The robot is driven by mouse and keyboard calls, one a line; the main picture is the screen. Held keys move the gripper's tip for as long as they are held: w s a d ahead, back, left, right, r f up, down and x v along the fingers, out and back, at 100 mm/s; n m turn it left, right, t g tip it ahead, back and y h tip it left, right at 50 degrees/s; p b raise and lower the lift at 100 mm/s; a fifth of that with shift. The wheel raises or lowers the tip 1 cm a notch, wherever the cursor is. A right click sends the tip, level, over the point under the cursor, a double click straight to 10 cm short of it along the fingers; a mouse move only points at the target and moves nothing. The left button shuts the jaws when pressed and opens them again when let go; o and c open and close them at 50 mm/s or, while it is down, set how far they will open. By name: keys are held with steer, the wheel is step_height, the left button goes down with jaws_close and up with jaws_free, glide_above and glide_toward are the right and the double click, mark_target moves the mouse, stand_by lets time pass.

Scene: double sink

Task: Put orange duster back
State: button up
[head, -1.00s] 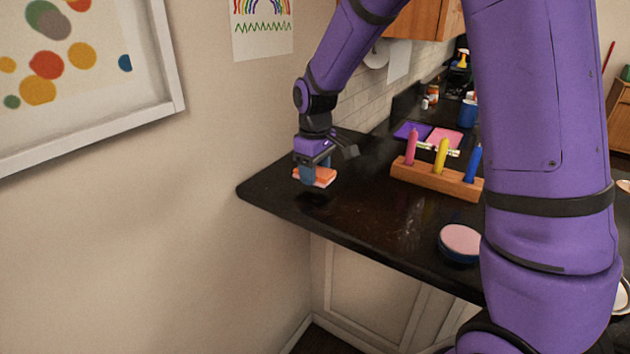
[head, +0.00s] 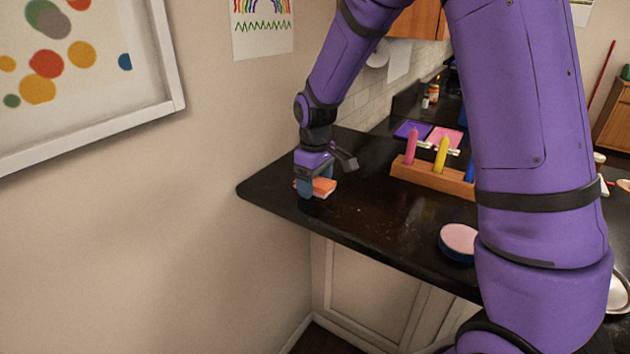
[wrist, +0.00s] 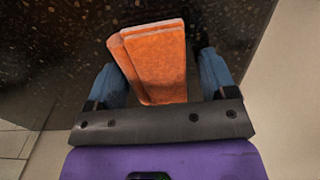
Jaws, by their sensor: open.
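The orange duster (head: 323,187) lies on the black countertop (head: 350,218) near its left end. My gripper (head: 312,189) is down over it, with a blue finger in front of it in the head view. In the wrist view the duster (wrist: 158,60) lies between the two blue fingers of my gripper (wrist: 163,78). The fingers are spread, with a clear gap on the right side. Whether the left finger touches it I cannot tell. The duster's near end is hidden under the gripper body.
A wooden holder (head: 430,176) with pink, yellow and blue upright pieces stands to the right. A round pink-topped item (head: 459,240) is near the front edge. Purple (head: 411,131) and pink (head: 446,138) flat items lie behind. The wall (head: 240,130) is close on the left.

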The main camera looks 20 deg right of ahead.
mark_target(315, 181)
step_height(315, 181, up, 12)
steer(key=s+d+r+m+t, duration=0.1)
steer(key=s+d+r+m, duration=0.15)
steer(key=s+r, duration=0.45)
steer(key=s+d+r+m+t, duration=0.1)
steer(key=s+d+m+t, duration=0.1)
steer(key=s, duration=0.9)
steer(key=s+d+r+m+t, duration=0.2)
steer(key=s, duration=0.9)
steer(key=shift+s+d+m, duration=0.15)
steer(key=shift+d+m, duration=0.05)
steer(key=shift+m, duration=0.15)
steer(key=shift+r, duration=0.1)
